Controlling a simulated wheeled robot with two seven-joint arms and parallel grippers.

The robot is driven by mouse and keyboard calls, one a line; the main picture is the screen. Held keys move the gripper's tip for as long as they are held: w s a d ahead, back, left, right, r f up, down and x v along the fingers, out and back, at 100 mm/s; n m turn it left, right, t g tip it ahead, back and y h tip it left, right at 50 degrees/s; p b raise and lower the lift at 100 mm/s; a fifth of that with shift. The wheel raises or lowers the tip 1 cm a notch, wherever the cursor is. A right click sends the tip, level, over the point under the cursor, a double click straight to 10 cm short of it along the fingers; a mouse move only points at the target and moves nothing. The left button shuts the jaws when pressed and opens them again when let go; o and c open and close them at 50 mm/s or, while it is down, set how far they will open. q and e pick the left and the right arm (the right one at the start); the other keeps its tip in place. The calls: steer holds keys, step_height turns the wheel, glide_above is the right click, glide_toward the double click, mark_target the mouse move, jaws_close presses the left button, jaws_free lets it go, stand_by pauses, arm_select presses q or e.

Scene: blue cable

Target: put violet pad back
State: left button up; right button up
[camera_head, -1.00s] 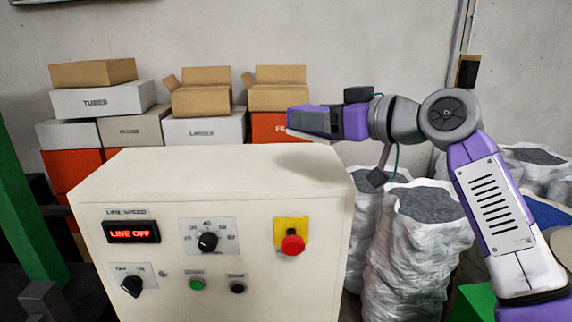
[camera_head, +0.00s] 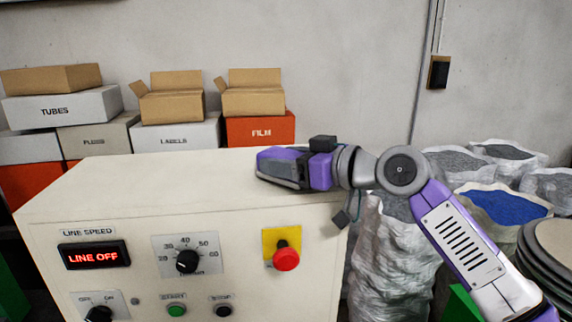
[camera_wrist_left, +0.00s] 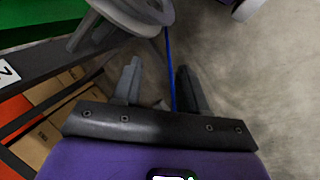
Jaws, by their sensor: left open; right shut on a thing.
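My right gripper (camera_head: 270,168) is at the top right of the cream control cabinet (camera_head: 150,195), low over or on its top. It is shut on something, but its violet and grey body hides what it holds. I cannot pick out the violet pad apart from the gripper's own violet parts. My left gripper (camera_wrist_left: 158,78) shows in the left wrist view with its two dark fingers apart. A blue cable (camera_wrist_left: 170,65) runs up and down in the picture between these fingers or behind them; no grip on it shows.
The cabinet front has a red LINE OFF display (camera_head: 95,255), a dial (camera_head: 187,262) and a red stop button (camera_head: 286,257). Boxes (camera_head: 260,130) stand behind it. White sacks (camera_head: 395,255) stand to its right. A grey round part (camera_wrist_left: 125,15) is near the left gripper.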

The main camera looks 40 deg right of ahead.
steer(key=shift+w+a+f, duration=0.1)
steer(key=shift+w+f, duration=0.05)
steer(key=shift+f, duration=0.05)
steer(key=o, duration=1.2)
steer(key=shift+r, duration=0.1)
steer(key=shift+r, duration=0.1)
steer(key=b+v, duration=0.1)
steer(key=v, duration=1.1)
